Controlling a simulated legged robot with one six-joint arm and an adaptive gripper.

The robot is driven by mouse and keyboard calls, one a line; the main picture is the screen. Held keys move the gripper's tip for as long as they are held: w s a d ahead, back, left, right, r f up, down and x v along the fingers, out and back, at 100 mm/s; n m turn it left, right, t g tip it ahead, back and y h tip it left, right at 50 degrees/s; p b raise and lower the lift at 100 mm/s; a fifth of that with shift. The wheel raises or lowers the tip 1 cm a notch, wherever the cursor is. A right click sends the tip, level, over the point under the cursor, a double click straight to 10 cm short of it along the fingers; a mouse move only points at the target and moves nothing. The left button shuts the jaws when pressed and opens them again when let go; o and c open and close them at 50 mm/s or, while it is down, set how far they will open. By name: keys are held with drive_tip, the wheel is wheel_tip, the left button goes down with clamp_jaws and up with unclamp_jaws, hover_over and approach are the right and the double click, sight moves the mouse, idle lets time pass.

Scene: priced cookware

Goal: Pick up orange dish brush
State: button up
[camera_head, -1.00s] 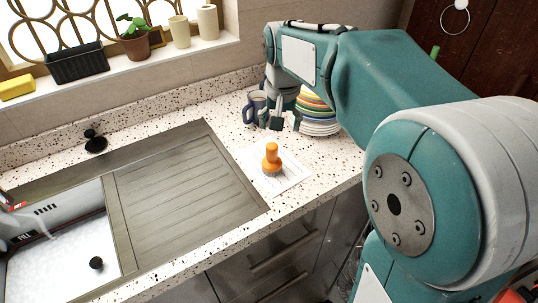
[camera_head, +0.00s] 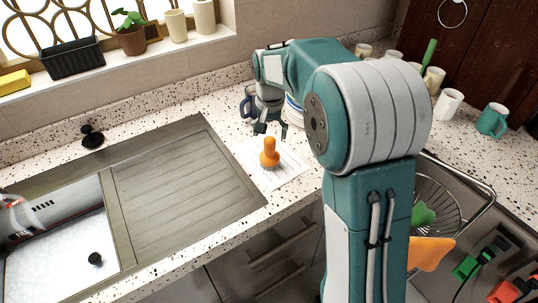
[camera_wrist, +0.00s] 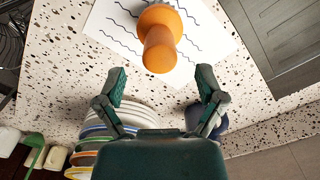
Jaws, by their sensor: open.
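The orange dish brush (camera_head: 269,152) stands upright, handle up, on a white sheet of paper (camera_head: 287,171) with wavy lines, on the speckled counter. In the wrist view the brush (camera_wrist: 161,45) lies ahead of the fingertips, near the middle, with its bristle end farther off on the paper (camera_wrist: 205,30). My gripper (camera_head: 270,131) is just behind and above the brush in the head view. In the wrist view my gripper (camera_wrist: 160,84) is open, its fingers spread wide with nothing between them. The brush appears apart from both fingers.
Stacked plates (camera_wrist: 100,135) and a blue mug (camera_head: 249,101) stand behind my gripper. The sink's drainboard (camera_head: 185,180) is left of the paper. A wire rack (camera_head: 455,205), a white mug (camera_head: 448,104) and a teal mug (camera_head: 492,119) are at right.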

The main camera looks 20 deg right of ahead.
sight(270, 152)
wheel_tip(270, 152, down, 5)
drive_tip(key=shift+r, duration=0.15)
drive_tip(key=shift+c, duration=0.4)
clamp_jaws()
